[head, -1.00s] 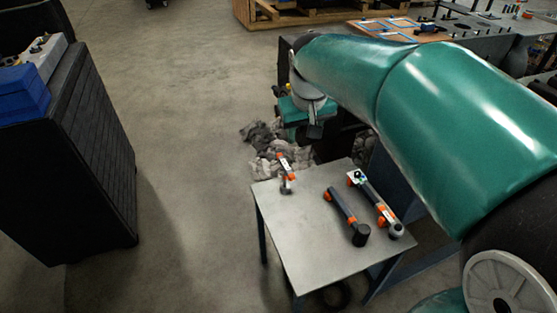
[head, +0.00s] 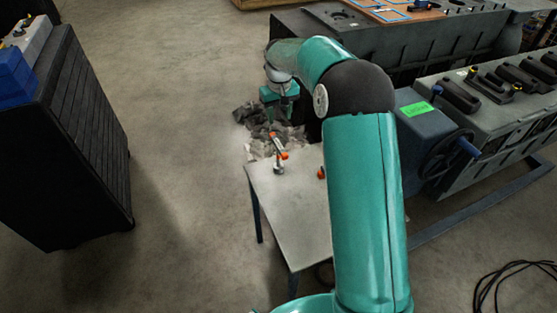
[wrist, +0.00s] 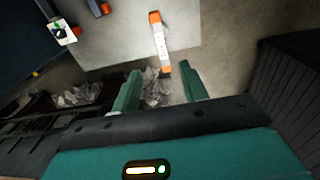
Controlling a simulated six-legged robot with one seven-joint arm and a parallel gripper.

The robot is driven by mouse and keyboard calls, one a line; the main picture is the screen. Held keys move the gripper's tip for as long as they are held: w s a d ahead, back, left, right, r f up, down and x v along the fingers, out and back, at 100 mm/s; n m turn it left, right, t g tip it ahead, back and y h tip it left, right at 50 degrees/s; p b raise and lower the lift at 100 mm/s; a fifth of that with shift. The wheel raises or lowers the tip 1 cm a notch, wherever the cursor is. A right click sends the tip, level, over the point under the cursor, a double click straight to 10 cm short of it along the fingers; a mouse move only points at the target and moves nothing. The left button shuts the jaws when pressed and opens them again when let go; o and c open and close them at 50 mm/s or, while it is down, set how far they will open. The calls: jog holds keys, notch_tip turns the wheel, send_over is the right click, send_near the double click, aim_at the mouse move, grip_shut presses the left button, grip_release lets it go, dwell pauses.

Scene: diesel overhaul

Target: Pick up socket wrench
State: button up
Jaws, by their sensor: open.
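A slim tool with a pale shaft, orange bands and a metallic head (head: 279,155) lies at the far left edge of the grey table (head: 290,205); it looks like the socket wrench. In the wrist view this tool (wrist: 159,43) lies beyond the fingertips, in line with the gap between them. My gripper (head: 283,112) is open and empty above the floor past the table's far edge; its two green fingers (wrist: 161,74) stand apart, not touching the tool. Part of another tool with orange (head: 321,173) shows beside my arm, which hides the rest.
Crumpled grey rags (head: 265,130) lie on the floor past the table. A black cabinet (head: 70,140) stands left and a grey engine block (head: 490,120) right. A labelled white tag (wrist: 61,31) shows at the upper left in the wrist view. The floor left of the table is clear.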

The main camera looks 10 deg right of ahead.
send_near(278, 144)
jog(key=shift+w+d, duration=0.4)
jog(key=shift+w, duration=0.1)
notch_tip(278, 144, down, 8)
jog(key=shift+f, duration=0.25)
jog(key=f, duration=0.4)
jog(key=shift+s+a, duration=0.2)
jog(key=shift+s, duration=0.15)
jog(key=shift+f, duration=0.6)
jog(key=shift+r, duration=0.1)
grip_shut()
